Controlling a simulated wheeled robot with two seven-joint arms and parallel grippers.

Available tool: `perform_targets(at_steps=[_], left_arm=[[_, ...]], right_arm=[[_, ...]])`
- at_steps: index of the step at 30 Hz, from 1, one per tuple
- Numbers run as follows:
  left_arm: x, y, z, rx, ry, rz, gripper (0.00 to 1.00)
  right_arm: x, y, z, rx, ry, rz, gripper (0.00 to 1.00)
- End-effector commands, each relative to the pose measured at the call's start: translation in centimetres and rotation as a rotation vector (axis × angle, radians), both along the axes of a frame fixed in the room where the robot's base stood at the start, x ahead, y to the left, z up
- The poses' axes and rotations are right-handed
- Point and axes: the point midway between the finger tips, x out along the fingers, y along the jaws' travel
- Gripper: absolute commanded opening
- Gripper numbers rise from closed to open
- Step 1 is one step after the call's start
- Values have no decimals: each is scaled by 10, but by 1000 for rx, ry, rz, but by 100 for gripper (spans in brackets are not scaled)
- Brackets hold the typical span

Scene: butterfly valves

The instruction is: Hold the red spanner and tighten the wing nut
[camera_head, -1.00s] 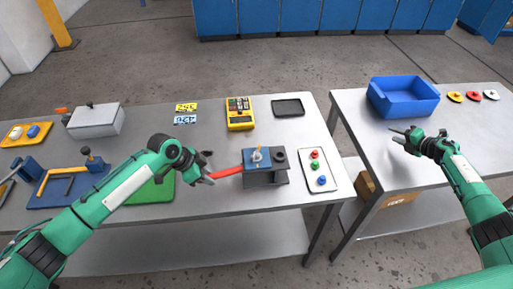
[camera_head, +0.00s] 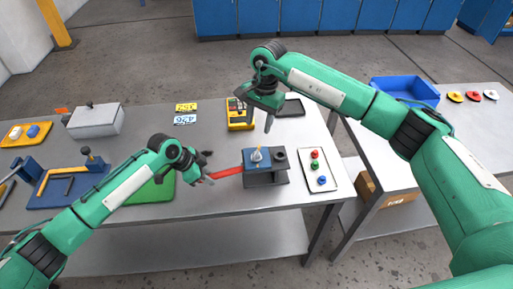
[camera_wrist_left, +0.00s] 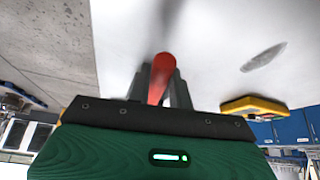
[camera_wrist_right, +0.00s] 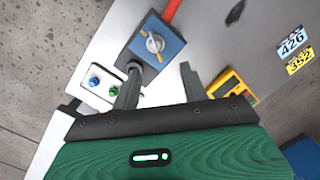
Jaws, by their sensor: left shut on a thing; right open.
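The red spanner (camera_head: 226,173) lies level at the left side of the vise-like block (camera_head: 265,172) on the left table. My left gripper (camera_head: 206,179) is shut on the spanner's free end; it also shows between the fingers in the left wrist view (camera_wrist_left: 160,75). The wing nut (camera_head: 257,155) stands on the block's blue top plate. In the right wrist view the wing nut (camera_wrist_right: 155,42) has yellow-orange wings around a grey stud. My right gripper (camera_head: 260,115) is open and empty, above and behind the block. The spanner's far end is hidden at the block.
A white tray with red, green and blue knobs (camera_head: 317,170) lies right of the block. A yellow meter (camera_head: 239,116) and a black tray (camera_head: 291,108) lie behind it. A blue bin (camera_head: 405,90) stands on the right table, partly behind my right arm.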

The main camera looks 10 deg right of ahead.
Motion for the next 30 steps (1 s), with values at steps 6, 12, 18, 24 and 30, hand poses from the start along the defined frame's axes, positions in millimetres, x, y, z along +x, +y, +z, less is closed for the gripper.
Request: perform_targets(at_steps=[6,12,18,24,30], left_arm=[[0,0,0,0,0,0,0],[0,0,0,0,1,0,0],[0,0,0,0,0,-1,0],[0,0,0,1,0,0,0],[0,0,0,1,0,0,0]], right_arm=[[-9,8,10,-117,-52,152,44],[-10,8,-15,-123,-52,161,44],[-10,8,-56,-120,-51,158,44],[-9,8,-89,-119,-53,157,44],[-9,9,-105,-118,-54,157,44]])
